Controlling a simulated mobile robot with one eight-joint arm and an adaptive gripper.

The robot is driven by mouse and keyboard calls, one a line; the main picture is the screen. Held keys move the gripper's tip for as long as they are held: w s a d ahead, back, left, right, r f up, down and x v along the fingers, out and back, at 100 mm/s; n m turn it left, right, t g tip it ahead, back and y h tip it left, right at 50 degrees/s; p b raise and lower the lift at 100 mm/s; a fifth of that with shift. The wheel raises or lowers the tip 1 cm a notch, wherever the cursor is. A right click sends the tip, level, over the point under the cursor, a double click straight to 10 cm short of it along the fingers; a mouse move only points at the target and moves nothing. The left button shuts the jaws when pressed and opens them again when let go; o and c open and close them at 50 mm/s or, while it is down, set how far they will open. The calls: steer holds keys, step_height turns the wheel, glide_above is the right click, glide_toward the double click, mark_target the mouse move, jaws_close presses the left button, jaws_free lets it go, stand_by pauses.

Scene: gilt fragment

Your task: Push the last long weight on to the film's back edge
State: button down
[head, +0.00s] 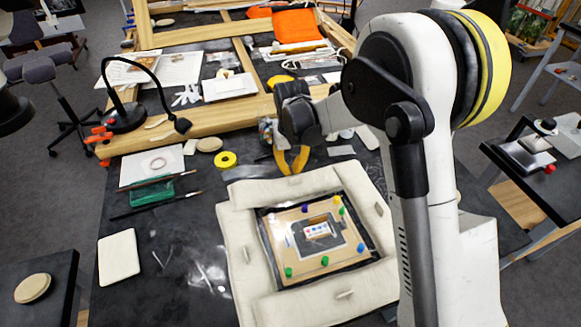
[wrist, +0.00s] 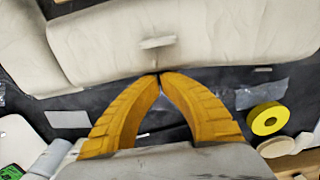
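The long cream weight at the back (head: 270,189) lies across the back of the framed square, with a small tab on its side; it fills the top of the wrist view (wrist: 215,38). My gripper (head: 291,173) has yellow fingers just behind this weight. In the wrist view its fingertips (wrist: 159,76) meet with nothing between them, at the weight's rear side; I cannot tell whether they touch it. Similar weights lie at the left (head: 237,255), front (head: 325,302) and right (head: 374,205). Clear film (head: 340,228) seems to cover the wooden board between them; its back edge is hidden or indistinct.
A yellow tape roll (head: 225,159) lies left of my gripper, beside round pale discs (head: 209,145). A green tray (head: 150,192) and brushes (head: 155,206) lie further left. A wooden frame (head: 190,127) crosses the table behind. Dark table surface shows behind the back weight.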

step_height(320, 180, up, 12)
steer(key=s+d+r+m+t, duration=0.1)
steer(key=s+d+r+t, duration=0.2)
steer(key=s+d+r, duration=0.65)
steer(key=s+d+f+m+t, duration=0.1)
steer(key=s+d+t, duration=0.1)
steer(key=s, duration=0.5)
steer(key=s+d+f+m+t, duration=0.1)
steer(key=s+d+t, duration=0.1)
steer(key=s+d, duration=0.3)
steer(key=shift+s+f, duration=0.35)
steer(key=shift+s, duration=0.65)
